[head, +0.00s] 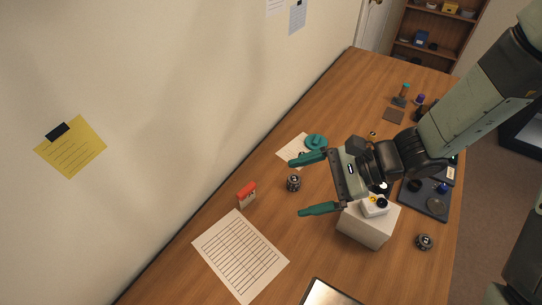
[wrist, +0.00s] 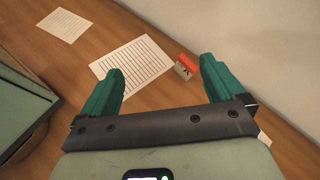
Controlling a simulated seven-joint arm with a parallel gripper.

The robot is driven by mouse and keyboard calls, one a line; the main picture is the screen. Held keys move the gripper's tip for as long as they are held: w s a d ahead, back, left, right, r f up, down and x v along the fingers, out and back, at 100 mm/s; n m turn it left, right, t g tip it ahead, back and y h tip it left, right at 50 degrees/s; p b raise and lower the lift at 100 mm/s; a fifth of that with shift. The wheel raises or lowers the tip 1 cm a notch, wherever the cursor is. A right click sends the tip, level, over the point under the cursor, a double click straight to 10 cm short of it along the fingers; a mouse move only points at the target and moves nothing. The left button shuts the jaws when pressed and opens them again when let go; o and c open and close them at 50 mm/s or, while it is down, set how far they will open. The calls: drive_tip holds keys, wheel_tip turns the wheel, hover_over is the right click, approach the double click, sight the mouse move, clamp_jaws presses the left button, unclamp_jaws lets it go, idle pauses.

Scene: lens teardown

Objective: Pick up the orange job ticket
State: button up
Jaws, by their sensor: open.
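A small upright piece with an orange-red top and pale front (head: 246,194), the only orange item I can match to the job ticket, stands on the wooden desk near the wall. It also shows in the wrist view (wrist: 186,66), beyond the fingertips and nearer the right finger. My gripper (head: 296,187) is open and empty, with its teal fingers spread above the desk and pointing toward the piece. The wrist view shows the same open gripper (wrist: 161,66) with nothing between the fingers.
A lined sheet (head: 240,257) lies beside the orange piece. A dark knurled cylinder (head: 293,183) stands between the gripper and that piece in the head view. A white box (head: 366,228) stands below the arm. A yellow note (head: 71,147) hangs on the wall (head: 180,80).

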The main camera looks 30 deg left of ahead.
drive_tip(key=s+a+f+m+t+y, duration=0.1)
drive_tip(key=s+a+f+m+y, duration=0.35)
drive_tip(key=a+f+m, duration=0.55)
drive_tip(key=m+t+y, duration=0.2)
drive_tip(key=t+y, duration=0.1)
drive_tip(key=t, duration=0.5)
approach(249, 193)
drive_tip(key=shift+w+a+f, duration=0.1)
drive_tip(key=shift+w+a, duration=0.15)
drive_tip(key=shift+a, duration=0.3)
drive_tip(key=shift+w+a+f, duration=0.1)
drive_tip(key=shift+w+a, duration=0.1)
drive_tip(key=shift+a, duration=0.35)
drive_tip(key=a, duration=0.3)
drive_tip(key=w+a, duration=0.1)
drive_tip(key=a, duration=0.1)
drive_tip(key=shift+w+a+r, duration=0.1)
drive_tip(key=shift+a+r, duration=0.05)
drive_tip(key=shift+a, duration=2.6)
drive_tip(key=c, duration=1)
